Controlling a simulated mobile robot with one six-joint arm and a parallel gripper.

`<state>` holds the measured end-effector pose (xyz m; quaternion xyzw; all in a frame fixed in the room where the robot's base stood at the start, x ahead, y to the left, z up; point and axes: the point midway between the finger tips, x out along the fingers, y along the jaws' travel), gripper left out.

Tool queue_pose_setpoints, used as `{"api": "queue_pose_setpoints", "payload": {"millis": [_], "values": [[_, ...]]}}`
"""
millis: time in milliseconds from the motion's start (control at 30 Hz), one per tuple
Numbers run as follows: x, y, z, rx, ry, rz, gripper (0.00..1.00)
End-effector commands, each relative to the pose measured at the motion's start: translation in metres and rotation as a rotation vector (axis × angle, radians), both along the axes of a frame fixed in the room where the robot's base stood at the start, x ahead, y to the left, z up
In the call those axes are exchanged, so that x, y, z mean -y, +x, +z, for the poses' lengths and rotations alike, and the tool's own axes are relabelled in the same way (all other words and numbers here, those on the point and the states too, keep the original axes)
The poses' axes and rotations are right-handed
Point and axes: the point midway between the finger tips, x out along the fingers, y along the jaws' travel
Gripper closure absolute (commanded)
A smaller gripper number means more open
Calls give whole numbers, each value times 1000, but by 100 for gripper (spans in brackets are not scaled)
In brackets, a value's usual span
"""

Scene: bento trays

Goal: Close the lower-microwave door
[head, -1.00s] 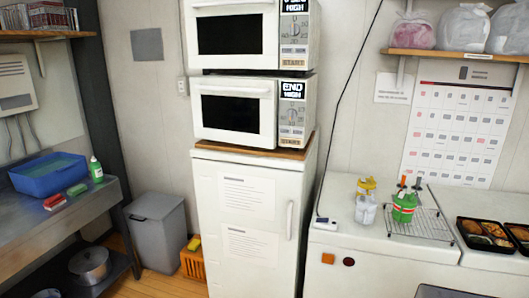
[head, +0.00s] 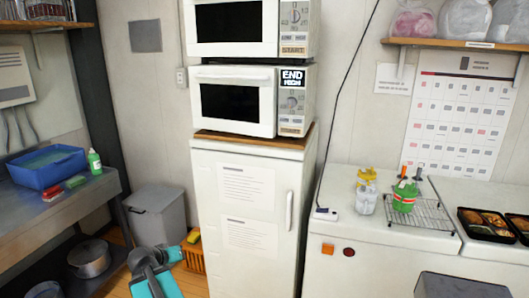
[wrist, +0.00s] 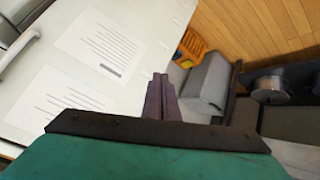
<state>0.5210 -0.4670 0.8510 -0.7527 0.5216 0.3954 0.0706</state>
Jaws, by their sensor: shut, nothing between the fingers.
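The lower microwave (head: 245,98) stands on a wooden board on top of the white fridge, below a second microwave. Its white door (head: 232,101) with a dark window lies across its front and looks shut or nearly so; I cannot tell whether a small gap is left. Its panel at the right reads END. My gripper (wrist: 160,88) is shut and empty in the wrist view, in front of the fridge's papered door. In the head view my teal and dark arm end shows at the lower left, well below and left of the microwave. The microwave is not in the wrist view.
The upper microwave (head: 250,25) stands directly above. The fridge (head: 205,200) has its handle at the right. A grey bin (head: 155,215) and an orange crate (head: 192,262) stand left of it. A white counter (head: 380,235) with bottles, rack and bento trays lies to the right.

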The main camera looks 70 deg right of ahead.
Motion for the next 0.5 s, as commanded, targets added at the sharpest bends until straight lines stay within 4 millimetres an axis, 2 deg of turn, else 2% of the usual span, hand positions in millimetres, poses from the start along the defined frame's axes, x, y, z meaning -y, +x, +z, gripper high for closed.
{"api": "queue_pose_setpoints", "payload": {"millis": [33, 200, 367, 500], "values": [[18, -6, 20, 32, -36, -29, 100], [67, -30, 86, 128, -156, -111, 100], [107, -59, 150, 214, -274, -185, 100], [135, -91, 207, 284, -378, -245, 100]]}}
